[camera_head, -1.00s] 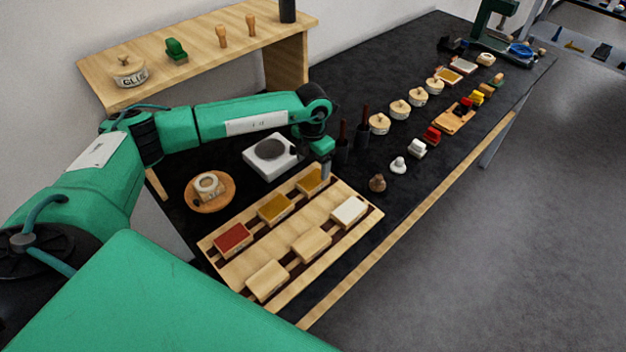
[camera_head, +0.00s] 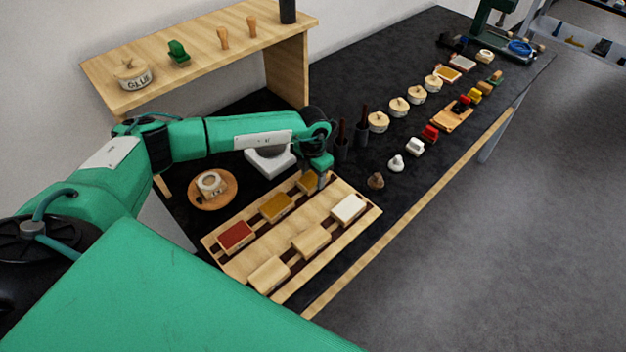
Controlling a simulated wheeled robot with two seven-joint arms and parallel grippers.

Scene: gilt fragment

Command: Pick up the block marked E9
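A wooden rack (camera_head: 275,250) on the black table holds several blocks in two rows. The back row has a red-topped block (camera_head: 236,236), an ochre-topped block (camera_head: 276,207) and another ochre-topped block (camera_head: 306,184) at its far end. The front row has two plain wooden blocks (camera_head: 269,274) (camera_head: 311,240) and a white-topped block (camera_head: 348,209). No marking is legible, so I cannot tell which is E9. My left gripper (camera_head: 323,181) points down at the far ochre block and partly hides it. Its fingers are too small to judge, and contact is unclear. My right gripper is out of view.
A white device (camera_head: 270,163) and a round wooden board (camera_head: 208,192) with a pot stand behind the rack. Dark holders (camera_head: 341,149) stand close beyond my gripper. A brown knob (camera_head: 376,181) and several lidded pots (camera_head: 378,122) lie farther right. A wooden shelf (camera_head: 190,65) stands behind.

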